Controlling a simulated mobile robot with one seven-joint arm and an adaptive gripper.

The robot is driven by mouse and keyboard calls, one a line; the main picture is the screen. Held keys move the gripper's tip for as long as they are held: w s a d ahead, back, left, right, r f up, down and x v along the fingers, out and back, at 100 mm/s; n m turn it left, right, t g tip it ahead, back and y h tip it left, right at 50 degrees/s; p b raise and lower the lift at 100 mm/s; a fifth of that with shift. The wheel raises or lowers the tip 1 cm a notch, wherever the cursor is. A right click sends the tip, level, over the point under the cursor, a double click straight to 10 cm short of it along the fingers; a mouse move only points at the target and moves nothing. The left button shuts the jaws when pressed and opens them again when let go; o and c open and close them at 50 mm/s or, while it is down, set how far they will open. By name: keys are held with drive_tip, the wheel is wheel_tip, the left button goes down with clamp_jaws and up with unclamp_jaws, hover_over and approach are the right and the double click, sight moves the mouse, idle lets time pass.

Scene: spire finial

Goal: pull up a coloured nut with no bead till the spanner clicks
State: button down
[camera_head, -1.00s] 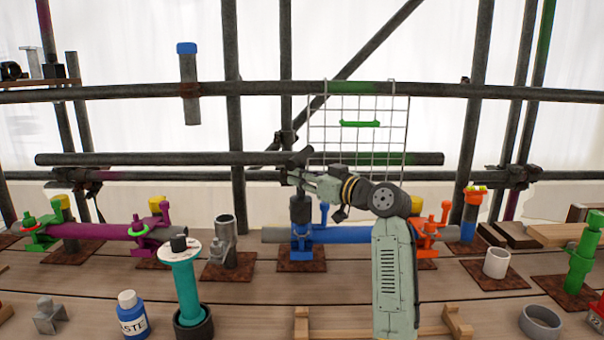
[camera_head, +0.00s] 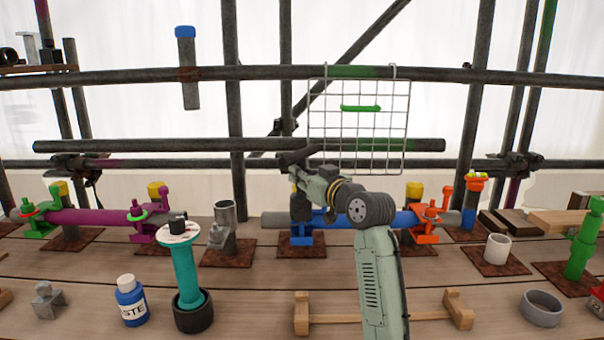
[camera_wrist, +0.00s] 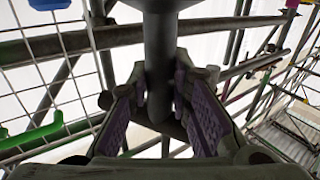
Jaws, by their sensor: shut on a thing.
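My gripper (camera_head: 308,172) is shut on a dark grey bar, which looks like the spanner (camera_wrist: 158,60); in the wrist view the bar stands between the purple-padded jaws (camera_wrist: 160,100). In the head view the spanner's dark head (camera_head: 300,205) sits over the blue coupler (camera_head: 301,238) and hides its nut. A green coupler (camera_head: 40,225) and a magenta coupler (camera_head: 150,222) stand at left on a magenta tube. An orange coupler (camera_head: 427,228) stands at right on the blue tube. Beads on the nuts are too small to tell surely.
A wire mesh panel (camera_head: 385,130) with a green bar hangs behind my gripper. A teal post with a white disc (camera_head: 187,265), a paste bottle (camera_head: 131,300) and a wooden rack (camera_head: 420,318) stand in front. Scaffold tubes (camera_head: 200,146) cross behind.

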sight(302, 162)
drive_tip(key=m+t+h, duration=0.1)
drive_tip(key=m+h, duration=0.1)
drive_tip(key=m+t+h+p, duration=0.1)
drive_tip(key=h, duration=0.2)
drive_tip(key=shift+a+r+m+h, duration=0.2)
drive_tip(key=shift+m+h, duration=0.1)
drive_tip(key=shift+m, duration=0.1)
drive_tip(key=shift+d+f+h, duration=0.1)
drive_tip(key=shift+d+h, duration=0.05)
drive_tip(key=shift+h, duration=0.15)
drive_tip(key=shift+r+p, duration=1.3)
drive_tip(key=shift+r, duration=2.5)
